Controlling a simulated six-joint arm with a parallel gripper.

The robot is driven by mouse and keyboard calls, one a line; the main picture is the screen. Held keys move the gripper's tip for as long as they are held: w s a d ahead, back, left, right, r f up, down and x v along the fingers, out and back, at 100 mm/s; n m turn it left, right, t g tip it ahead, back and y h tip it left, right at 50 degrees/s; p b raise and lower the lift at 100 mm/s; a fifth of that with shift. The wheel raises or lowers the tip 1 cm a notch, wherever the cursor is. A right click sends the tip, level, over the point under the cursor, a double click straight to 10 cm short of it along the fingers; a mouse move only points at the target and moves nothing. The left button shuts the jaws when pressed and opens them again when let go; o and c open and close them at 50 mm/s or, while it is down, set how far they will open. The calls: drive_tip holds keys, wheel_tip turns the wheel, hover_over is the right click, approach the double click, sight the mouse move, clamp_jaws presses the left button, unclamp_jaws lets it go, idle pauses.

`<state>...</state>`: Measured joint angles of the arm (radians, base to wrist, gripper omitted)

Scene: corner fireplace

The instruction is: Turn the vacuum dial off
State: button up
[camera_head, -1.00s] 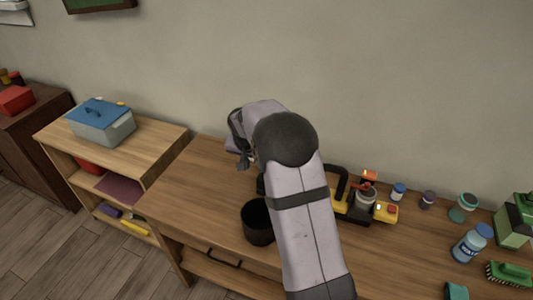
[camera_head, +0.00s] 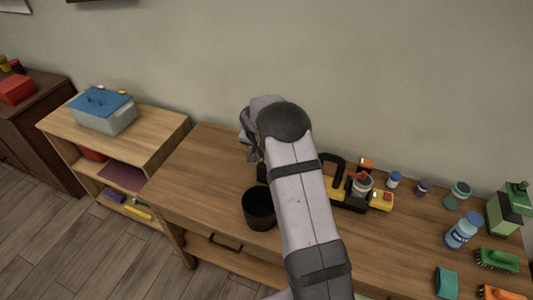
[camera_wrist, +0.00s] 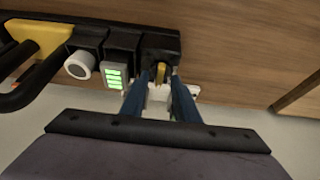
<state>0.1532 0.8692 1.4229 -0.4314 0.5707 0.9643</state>
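The black and yellow vacuum unit (camera_head: 376,198) stands on the wooden workbench, its left part hidden behind my arm. In the wrist view its black body (camera_wrist: 120,42) carries a round grey knob (camera_wrist: 78,65), a lit green indicator (camera_wrist: 115,76) and a narrow brass-yellow dial tab (camera_wrist: 160,73). My gripper (camera_wrist: 160,78) has its two blue fingers apart, one on each side of the tab. A gap seems to show beside the tab; I cannot tell whether either finger touches it. In the head view my arm hides the fingertips.
A black cup (camera_head: 259,209) stands just left of my arm. A lidded box (camera_head: 104,112) sits on the left shelf. The bench's left part is clear.

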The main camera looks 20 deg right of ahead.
drive_tip(key=shift+w+d+f, duration=0.2)
drive_tip(key=shift+f, duration=0.4)
clamp_jaws()
